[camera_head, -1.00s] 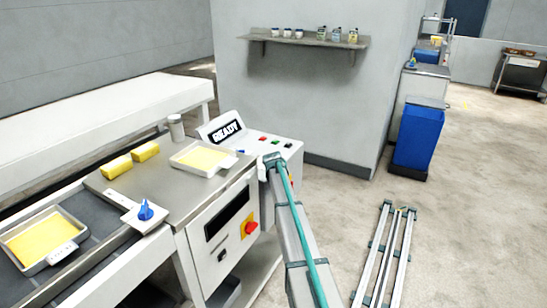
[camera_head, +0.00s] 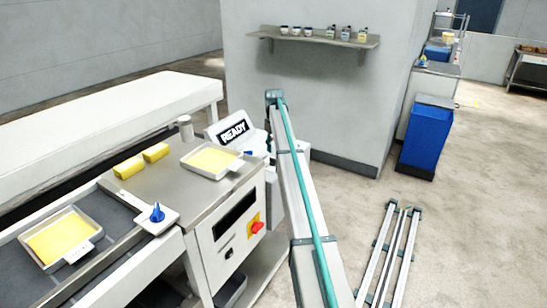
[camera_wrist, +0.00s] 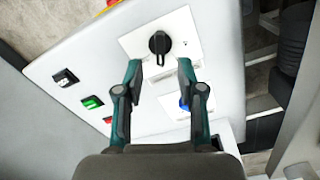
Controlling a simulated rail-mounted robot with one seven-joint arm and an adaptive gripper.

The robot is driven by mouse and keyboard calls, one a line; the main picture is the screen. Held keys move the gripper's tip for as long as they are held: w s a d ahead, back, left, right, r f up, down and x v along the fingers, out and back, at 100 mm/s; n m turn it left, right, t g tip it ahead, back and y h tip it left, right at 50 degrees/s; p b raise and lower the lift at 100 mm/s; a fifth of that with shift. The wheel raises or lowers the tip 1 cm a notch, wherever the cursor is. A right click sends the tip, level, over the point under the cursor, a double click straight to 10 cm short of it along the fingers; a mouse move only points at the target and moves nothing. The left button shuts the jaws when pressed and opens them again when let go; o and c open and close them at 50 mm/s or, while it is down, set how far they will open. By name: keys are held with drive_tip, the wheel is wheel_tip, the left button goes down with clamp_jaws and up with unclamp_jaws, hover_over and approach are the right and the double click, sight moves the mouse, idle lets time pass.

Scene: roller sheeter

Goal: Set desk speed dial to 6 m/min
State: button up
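In the wrist view a black dial (camera_wrist: 159,44) with a pointer knob sits on a white plate on the light control desk (camera_wrist: 75,50). Its scale is too small to read. My gripper (camera_wrist: 160,68) is open and empty, with its two fingers either side of and just below the dial in the picture; I see no contact. A blue knob (camera_wrist: 184,104) shows partly behind the right finger. In the head view the desk with its READY display (camera_head: 234,132) is partly hidden by my arm, and the black dial and my gripper cannot be made out.
Black (camera_wrist: 66,77), green (camera_wrist: 92,102) and red buttons lie left of the dial; a red-yellow part (camera_wrist: 112,3) is at the top edge. In the head view another blue knob (camera_head: 157,213) sits by the belt, and a tray (camera_head: 211,160) stands near the desk.

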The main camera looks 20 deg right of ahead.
sight(274, 159)
drive_tip(key=shift+f+p, duration=0.55)
drive_tip(key=shift+f, duration=2.6)
clamp_jaws()
